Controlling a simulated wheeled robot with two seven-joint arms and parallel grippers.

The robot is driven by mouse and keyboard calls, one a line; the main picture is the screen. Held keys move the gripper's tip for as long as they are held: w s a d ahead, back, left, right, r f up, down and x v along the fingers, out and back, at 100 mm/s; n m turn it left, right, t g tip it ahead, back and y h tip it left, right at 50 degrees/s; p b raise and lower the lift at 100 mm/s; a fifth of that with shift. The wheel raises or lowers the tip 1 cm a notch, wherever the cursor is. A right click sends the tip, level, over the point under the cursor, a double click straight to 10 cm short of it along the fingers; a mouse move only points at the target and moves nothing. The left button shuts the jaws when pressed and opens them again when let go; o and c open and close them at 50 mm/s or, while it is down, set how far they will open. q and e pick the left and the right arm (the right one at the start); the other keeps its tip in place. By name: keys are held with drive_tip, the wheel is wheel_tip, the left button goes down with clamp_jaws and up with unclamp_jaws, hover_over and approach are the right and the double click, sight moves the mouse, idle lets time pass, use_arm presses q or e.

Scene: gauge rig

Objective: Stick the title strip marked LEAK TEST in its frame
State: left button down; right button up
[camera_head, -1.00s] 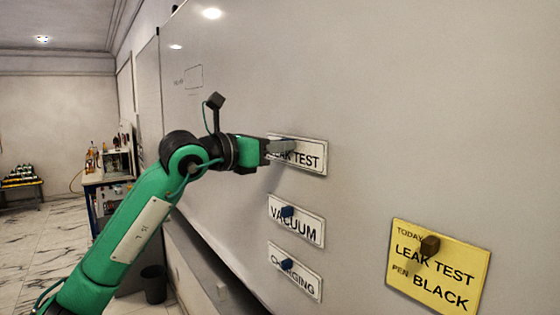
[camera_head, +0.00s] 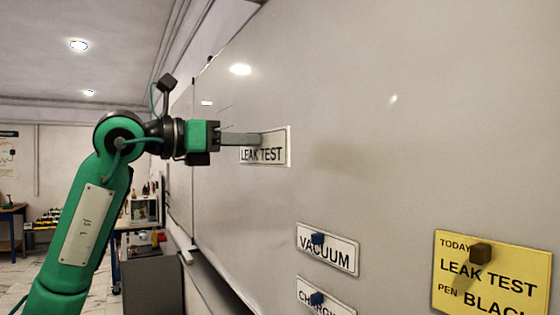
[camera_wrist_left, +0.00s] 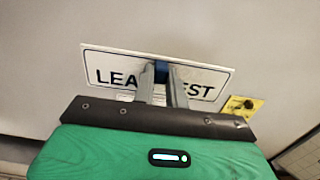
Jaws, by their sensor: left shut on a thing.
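The white LEAK TEST strip (camera_head: 266,155) is in front of the whiteboard, its text facing out; it also fills the middle of the left wrist view (camera_wrist_left: 112,76). My left gripper (camera_head: 256,139) comes in from the left, shut on the strip's small blue knob (camera_wrist_left: 161,68). The fingers cover part of the lettering in the wrist view. A soft shadow lies on the board right of the strip, so the strip seems held off the surface. Faint drawn lines (camera_head: 225,112) show just above the gripper; the rest of any outline is hidden. My right gripper is not in view.
The VACUUM strip (camera_head: 340,255) and the CHARGING strip (camera_head: 312,296) hang lower on the whiteboard (camera_head: 400,140), each with a blue knob. A yellow note (camera_head: 470,264) reading LEAK TEST, PEN BLACK hangs at right under a dark magnet. The board between is bare.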

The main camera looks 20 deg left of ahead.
use_arm(q)
drive_tip(key=b+v, duration=0.2)
drive_tip(key=v, duration=1)
drive_tip(key=shift+s+a, duration=0.2)
drive_tip(key=shift+s, duration=0.05)
idle(0.5)
idle(0.3)
